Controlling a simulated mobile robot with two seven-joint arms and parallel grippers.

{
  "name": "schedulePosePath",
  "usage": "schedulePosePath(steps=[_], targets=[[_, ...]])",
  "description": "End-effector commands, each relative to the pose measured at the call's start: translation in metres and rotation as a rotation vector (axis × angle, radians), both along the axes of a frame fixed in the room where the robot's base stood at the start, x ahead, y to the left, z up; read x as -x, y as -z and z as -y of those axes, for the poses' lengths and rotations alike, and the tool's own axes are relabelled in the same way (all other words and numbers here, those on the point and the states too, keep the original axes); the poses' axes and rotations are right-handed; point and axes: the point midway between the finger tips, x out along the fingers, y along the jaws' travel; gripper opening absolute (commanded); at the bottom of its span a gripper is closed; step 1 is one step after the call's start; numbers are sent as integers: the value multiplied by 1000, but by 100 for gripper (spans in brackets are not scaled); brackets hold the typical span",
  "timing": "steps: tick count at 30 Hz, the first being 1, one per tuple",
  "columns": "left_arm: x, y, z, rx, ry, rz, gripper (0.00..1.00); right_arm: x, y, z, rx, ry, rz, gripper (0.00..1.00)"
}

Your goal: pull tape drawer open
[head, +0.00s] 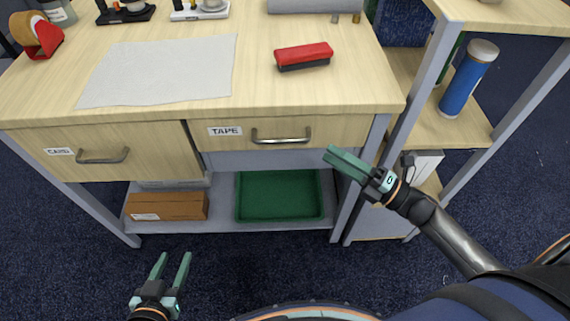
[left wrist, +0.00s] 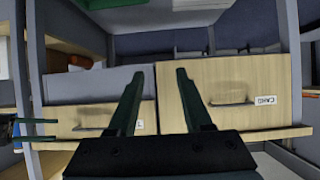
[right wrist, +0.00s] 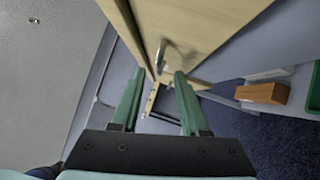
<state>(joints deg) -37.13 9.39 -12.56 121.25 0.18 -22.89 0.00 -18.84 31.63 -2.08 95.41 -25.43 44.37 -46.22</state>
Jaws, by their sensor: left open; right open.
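The tape drawer (head: 225,142) has a shallow wooden front under the tabletop and looks shut. It bears a TAPE label (head: 225,131) and a grey bar handle (head: 281,140). My right gripper (head: 332,154) is open, just right of the handle and apart from it in the head view. In the right wrist view a handle (right wrist: 160,57) shows ahead, beyond the open fingertips. My left gripper (head: 172,259) is open and empty, low in front of the desk. The left wrist view shows the tape handle (left wrist: 90,128) upside down.
A deeper card drawer (head: 60,140) with its own handle is to the left. A green tray (head: 328,190) and a brown box (head: 166,206) sit on the lower shelf. A red stapler-like object (head: 304,54) lies on the desk. A shelf unit post (head: 424,80) stands close behind my right gripper.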

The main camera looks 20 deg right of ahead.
Motion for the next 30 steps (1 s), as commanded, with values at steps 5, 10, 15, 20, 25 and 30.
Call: schedulePosePath(steps=[5,10,15,20,25,30], targets=[[-5,18,3,2,10,35,50,8,14,2,185,-125,216,45],[-6,17,4,3,11,40,50,9,10,-2,231,-162,276,45],[-4,19,4,3,11,22,50,-5,3,-22,229,-161,280,45],[0,24,4,3,10,-2,50,-25,-5,-49,227,-161,278,45],[3,30,4,3,8,-28,50,-43,-11,-75,225,-160,276,45],[5,33,4,4,8,-41,50,-55,-15,-91,226,-159,274,45]])
